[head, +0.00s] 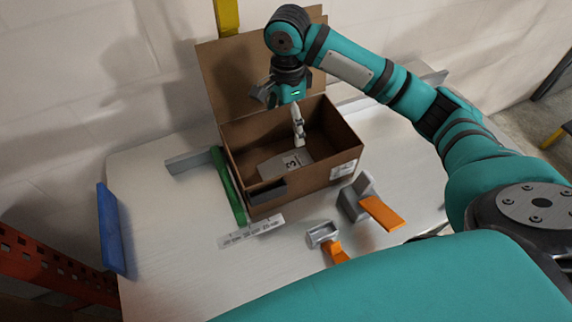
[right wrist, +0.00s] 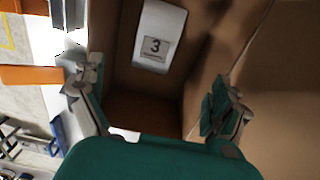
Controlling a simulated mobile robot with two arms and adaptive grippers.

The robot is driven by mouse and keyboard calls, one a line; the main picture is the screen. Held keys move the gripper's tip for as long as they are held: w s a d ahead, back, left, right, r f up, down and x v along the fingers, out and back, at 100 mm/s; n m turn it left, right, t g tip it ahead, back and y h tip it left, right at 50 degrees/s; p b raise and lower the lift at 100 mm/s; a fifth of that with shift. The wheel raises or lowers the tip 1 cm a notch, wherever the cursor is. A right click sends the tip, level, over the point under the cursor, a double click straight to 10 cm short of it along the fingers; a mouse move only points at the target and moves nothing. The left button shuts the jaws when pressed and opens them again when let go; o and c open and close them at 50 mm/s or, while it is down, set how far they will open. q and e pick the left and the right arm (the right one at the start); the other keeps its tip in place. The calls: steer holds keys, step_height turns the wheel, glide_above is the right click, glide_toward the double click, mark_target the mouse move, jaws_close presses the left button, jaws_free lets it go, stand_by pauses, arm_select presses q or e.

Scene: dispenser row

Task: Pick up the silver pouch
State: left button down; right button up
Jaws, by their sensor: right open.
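The silver pouch (head: 270,167) lies in the open cardboard box (head: 298,187), flat on its floor as far as I can tell, with a label reading "3". In the right wrist view the pouch (right wrist: 161,22) shows pale, with its label facing the camera, ahead of the fingers. My right gripper (head: 298,128) points down into the box, above the pouch and apart from it. In the right wrist view the gripper (right wrist: 154,97) has its two fingers spread wide with nothing between them. My left gripper is in neither view.
The box's walls rise around my right gripper, and its tall flap (head: 215,75) stands at the back. Two grey scoops with orange handles (head: 382,213) (head: 336,251) lie in front on the pale table (head: 180,270). A green strip (head: 229,188) runs along the box's left side.

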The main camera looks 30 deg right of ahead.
glide_toward(290, 164)
steer(key=f, duration=0.3)
steer(key=shift+w+a+p, duration=0.1)
steer(key=shift+a+p, duration=0.15)
steer(key=shift+p, duration=0.1)
steer(key=shift+f, duration=0.85)
steer(key=f, duration=0.3)
steer(key=shift+s+d+f+p, duration=0.25)
steer(key=shift+f+p, duration=0.05)
steer(key=shift+p, duration=0.05)
steer(key=shift+f, duration=0.45)
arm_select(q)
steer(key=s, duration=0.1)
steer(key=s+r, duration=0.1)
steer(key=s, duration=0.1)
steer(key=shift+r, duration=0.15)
arm_select(e)
steer(key=c, duration=1.1)
